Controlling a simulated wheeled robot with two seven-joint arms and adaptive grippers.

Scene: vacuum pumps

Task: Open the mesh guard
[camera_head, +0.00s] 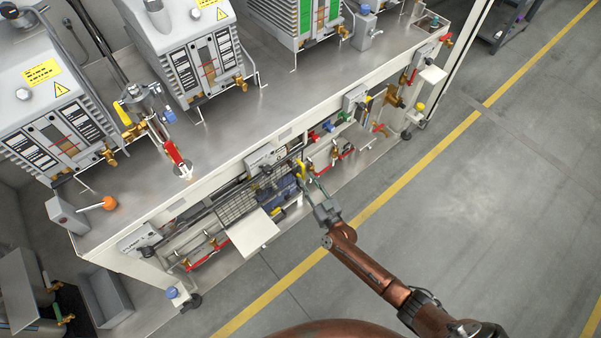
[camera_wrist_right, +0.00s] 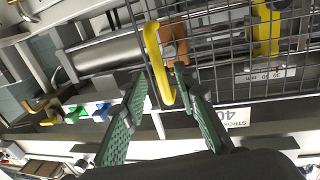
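The mesh guard (camera_head: 238,206) is a grey wire panel on the front of the lower level of the bench. In the right wrist view the mesh (camera_wrist_right: 225,45) fills the upper right and appears closed over the parts behind it. A yellow handle (camera_wrist_right: 154,62) stands at its left edge; it also shows in the head view (camera_head: 301,169). My right gripper (camera_wrist_right: 161,78) is open, its two green-padded fingers on either side of the handle's lower part. I cannot tell whether they touch it. My left gripper is not in view.
A white plate (camera_head: 252,232) sticks out below the guard. Colored valves (camera_head: 328,127) and red-handled pipes crowd the shelf to the right. Pump units (camera_head: 195,52) stand on the bench top (camera_head: 225,125). The grey floor (camera_head: 480,220) in front is clear.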

